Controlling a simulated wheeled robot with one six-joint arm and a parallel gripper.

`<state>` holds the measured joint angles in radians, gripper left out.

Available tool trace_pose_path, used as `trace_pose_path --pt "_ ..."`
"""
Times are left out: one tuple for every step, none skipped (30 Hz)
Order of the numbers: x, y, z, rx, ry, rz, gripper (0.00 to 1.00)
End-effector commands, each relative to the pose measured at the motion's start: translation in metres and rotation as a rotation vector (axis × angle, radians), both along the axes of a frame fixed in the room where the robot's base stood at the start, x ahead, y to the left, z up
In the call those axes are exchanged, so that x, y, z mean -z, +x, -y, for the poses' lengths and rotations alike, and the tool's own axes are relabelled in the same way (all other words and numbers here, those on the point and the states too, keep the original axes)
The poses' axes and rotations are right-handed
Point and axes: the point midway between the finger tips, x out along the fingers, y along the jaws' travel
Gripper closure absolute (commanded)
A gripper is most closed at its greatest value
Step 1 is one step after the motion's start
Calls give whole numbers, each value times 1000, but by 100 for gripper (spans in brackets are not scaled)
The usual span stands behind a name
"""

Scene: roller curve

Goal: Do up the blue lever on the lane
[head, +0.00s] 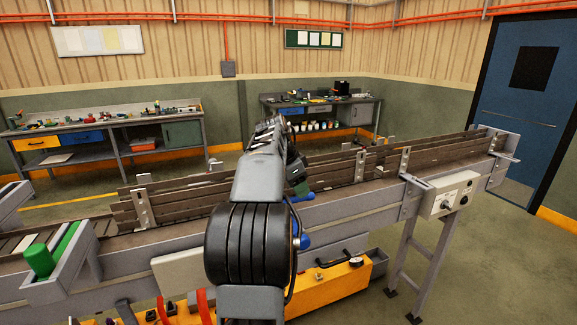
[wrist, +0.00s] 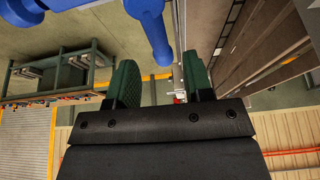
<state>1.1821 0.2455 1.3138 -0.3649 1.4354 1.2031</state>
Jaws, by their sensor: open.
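The blue lever (head: 304,241) shows in the head view on the near side of the lane (head: 340,205), just right of my arm, which hides part of it. In the wrist view the blue lever (wrist: 152,28) enters from the top, its rounded end pointing down between the fingers. My gripper (wrist: 161,78) has two green-padded fingers set apart, with nothing held. In the head view my gripper (head: 300,186) is mostly hidden behind my arm.
A grey control box (head: 446,195) sits on the lane's near side at right. A green cylinder (head: 39,260) stands in a grey tray at left. A yellow unit (head: 330,285) is below the lane. Workbenches (head: 110,133) line the back wall. Floor at lower right is clear.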

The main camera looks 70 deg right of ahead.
Motion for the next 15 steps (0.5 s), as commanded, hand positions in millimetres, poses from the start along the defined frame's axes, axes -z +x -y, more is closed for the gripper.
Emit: trace_pose_path --pt "-11 4 -2 -2 -5 2 53" --pt "-17 5 -4 -2 -5 2 53" --pt "-25 8 -7 -2 -5 2 53" --pt "-31 10 -8 -2 -4 1 53" --pt "-37 11 -10 -2 -4 1 53" --pt "-44 13 -12 -2 -4 1 53" --pt "-49 15 -14 -2 -3 2 53" --pt "-55 16 -15 -1 -3 1 53" --pt "-62 18 -17 -1 -3 1 53" --pt "-66 19 -18 -1 -3 1 53" --pt "-71 21 -20 -1 -3 1 53" --pt "-76 22 -21 -1 -3 1 53" --pt "-80 23 -22 -1 -2 1 53" --pt "-83 24 -23 0 -1 0 53" --pt "-87 25 -24 -1 -3 0 53"
